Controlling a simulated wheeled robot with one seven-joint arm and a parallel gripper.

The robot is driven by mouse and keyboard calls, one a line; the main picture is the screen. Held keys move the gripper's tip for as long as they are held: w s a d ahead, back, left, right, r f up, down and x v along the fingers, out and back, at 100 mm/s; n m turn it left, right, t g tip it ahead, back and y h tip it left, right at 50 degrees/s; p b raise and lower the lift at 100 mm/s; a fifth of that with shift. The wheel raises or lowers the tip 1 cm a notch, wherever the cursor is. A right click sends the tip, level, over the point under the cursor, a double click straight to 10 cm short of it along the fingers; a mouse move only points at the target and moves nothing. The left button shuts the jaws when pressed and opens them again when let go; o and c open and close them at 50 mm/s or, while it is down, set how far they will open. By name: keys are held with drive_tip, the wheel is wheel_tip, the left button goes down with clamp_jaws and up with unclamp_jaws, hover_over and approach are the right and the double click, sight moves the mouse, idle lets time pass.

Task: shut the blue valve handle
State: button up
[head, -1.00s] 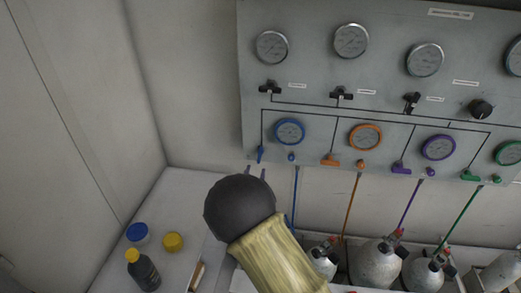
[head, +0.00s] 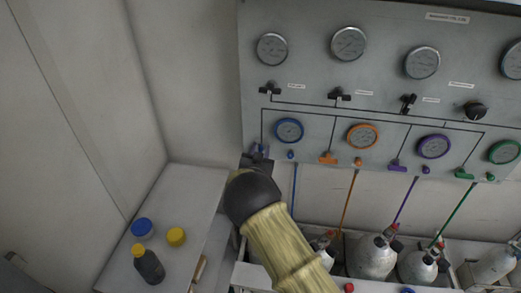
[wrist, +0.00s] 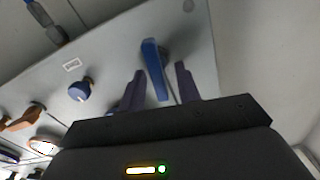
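The blue valve handle (wrist: 153,68) is a flat blue lever at the lower left of the grey panel (head: 380,85). In the wrist view my gripper (wrist: 160,88) is open, with one dark finger on each side of the lever. Gaps show between the lever and both fingers, so I see no grip on it. In the head view my gripper (head: 256,160) is at the panel's lower left edge and mostly covers the lever. A blue knob (wrist: 80,89) sits beside the lever; it also shows in the head view (head: 291,155).
Orange (head: 328,158), purple (head: 397,166) and green (head: 464,174) handles lie sideways along the panel's lower edge. Gas cylinders (head: 372,258) stand below. A side counter (head: 185,200) holds a dark bottle (head: 149,266) and blue and yellow lids.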

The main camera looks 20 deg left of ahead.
clamp_jaws()
